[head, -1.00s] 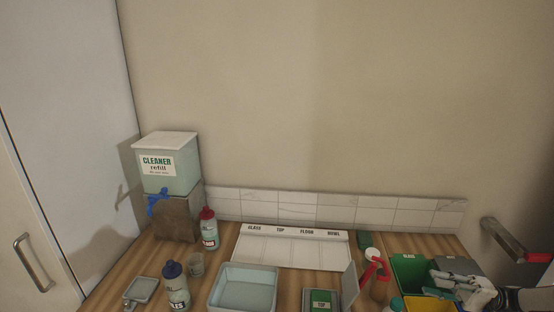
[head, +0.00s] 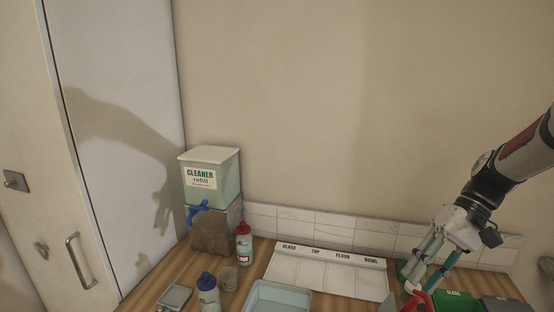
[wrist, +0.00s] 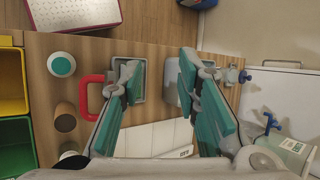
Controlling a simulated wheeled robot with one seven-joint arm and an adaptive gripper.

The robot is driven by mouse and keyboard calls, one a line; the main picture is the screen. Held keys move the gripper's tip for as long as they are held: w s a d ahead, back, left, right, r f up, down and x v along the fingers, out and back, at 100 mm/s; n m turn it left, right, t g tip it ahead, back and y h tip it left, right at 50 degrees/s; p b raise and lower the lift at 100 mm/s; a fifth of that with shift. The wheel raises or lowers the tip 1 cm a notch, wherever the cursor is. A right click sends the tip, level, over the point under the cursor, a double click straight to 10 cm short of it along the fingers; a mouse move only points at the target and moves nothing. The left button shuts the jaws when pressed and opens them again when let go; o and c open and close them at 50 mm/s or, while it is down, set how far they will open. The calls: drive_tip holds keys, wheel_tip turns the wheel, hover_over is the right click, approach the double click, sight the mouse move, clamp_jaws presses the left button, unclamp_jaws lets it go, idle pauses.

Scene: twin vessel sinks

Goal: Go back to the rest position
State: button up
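My gripper (head: 422,278) hangs from my raised arm at the right of the head view, fingers pointing down over the counter's right part. In the wrist view my gripper (wrist: 157,72) has its two teal-padded fingers spread wide with nothing between the pads. Below the gap lie the counter and part of a pale blue basin (wrist: 172,88). The fingers partly hide what is beneath them. No mark of a rest position shows.
A cleaner refill box (head: 211,174) stands on a block at the back left. A red-capped bottle (head: 244,243) and a labelled white tray (head: 330,271) are on the counter. A green bin (head: 458,302) sits beside my gripper. A red handle (wrist: 91,97) is close to the left finger.

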drive_tip(key=s+a+r+n+t+h, duration=0.1)
drive_tip(key=s+a+r+t+h, duration=0.6)
drive_tip(key=s+r, duration=0.4)
drive_tip(key=s+a+t, duration=0.1)
drive_tip(key=s+a, duration=0.1)
drive_tip(key=s, duration=0.2)
drive_tip(key=shift+a+r+t, duration=0.25)
drive_tip(key=shift+a+t, duration=0.05)
drive_tip(key=shift+a, duration=0.1)
idle(0.8)
